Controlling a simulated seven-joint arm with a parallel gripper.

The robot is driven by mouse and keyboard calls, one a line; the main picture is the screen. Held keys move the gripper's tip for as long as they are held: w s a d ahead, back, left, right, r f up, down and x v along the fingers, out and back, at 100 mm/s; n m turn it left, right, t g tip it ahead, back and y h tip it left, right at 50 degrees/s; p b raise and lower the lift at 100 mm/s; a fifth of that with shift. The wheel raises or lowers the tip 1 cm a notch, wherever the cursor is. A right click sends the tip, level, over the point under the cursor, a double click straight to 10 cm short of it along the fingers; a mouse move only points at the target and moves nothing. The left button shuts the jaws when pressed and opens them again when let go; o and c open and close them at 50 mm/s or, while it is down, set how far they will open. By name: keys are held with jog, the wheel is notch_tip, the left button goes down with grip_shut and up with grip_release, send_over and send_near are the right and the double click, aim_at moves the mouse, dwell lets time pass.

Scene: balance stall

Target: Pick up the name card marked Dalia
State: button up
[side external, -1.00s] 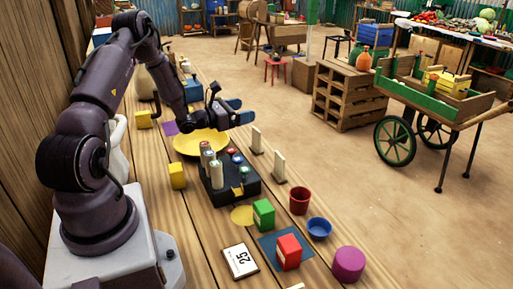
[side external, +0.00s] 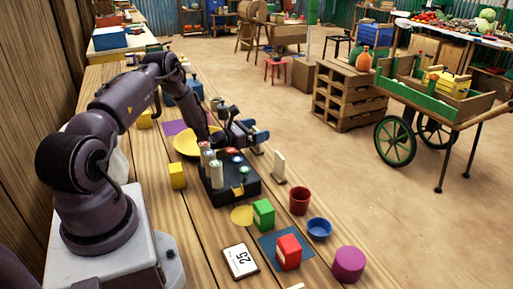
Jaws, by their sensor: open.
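Two upright cream cards stand along the table's right edge. The nearer card (side external: 279,167) is in full view with its narrow side toward the camera. The farther card (side external: 258,150) is mostly hidden behind my gripper, and only its lower part shows. No name can be read on either, so I cannot tell which is marked Dalia. My gripper (side external: 257,135) has blue fingertips and is open, low at the farther card. I cannot tell whether the card is between the fingers or behind them.
A black tray (side external: 242,189) with several upright cylinders and coloured buttons stands just in front of my gripper. A yellow dish (side external: 185,144) lies behind it.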

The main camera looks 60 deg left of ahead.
jog(key=shift+w, duration=0.9)
jog(key=shift+c, duration=0.4)
jog(key=c, duration=1.2)
jog(key=shift+o, duration=0.2)
